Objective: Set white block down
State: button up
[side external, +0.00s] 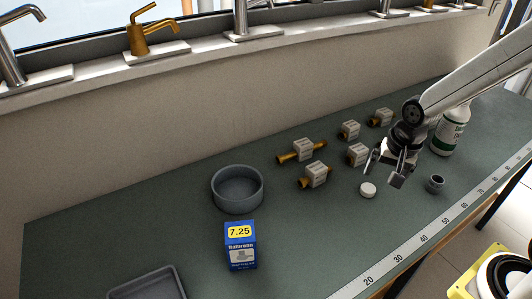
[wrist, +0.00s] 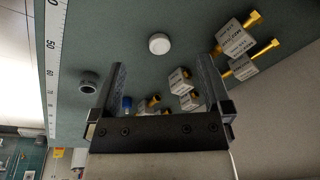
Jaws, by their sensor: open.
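Several white blocks with dark print stand on the green bench, in two loose rows. Some have brass fittings through them, such as the front white block (side external: 316,176) and the left white block (side external: 303,151). Another white block (side external: 357,154) is just left of my gripper (side external: 384,170). In the wrist view, a white block (wrist: 180,82) shows between the fingers of my gripper (wrist: 163,75), nearer the right one. The fingers are wide apart and empty, and I see no block touching them. I cannot tell which block the task means.
A round white cap (side external: 368,190) and a small grey cup (side external: 435,184) lie near the gripper. A white bottle (side external: 450,132) stands behind. A grey round bowl (side external: 237,189), a blue box (side external: 240,246) and a grey tray (side external: 148,284) are left. A ruler strip (side external: 415,243) edges the bench.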

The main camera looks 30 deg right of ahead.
jog(key=s+n, duration=0.1)
jog(key=n, duration=0.2)
jog(key=s+a+n, duration=0.1)
jog(key=n, duration=0.2)
jog(key=s+a+n, duration=0.1)
jog(key=s+n, duration=0.1)
jog(key=n, duration=0.1)
jog(key=shift+a+r+n+t, duration=0.1)
jog(key=shift+a+n+t, duration=0.05)
jog(key=shift+n+t, duration=0.2)
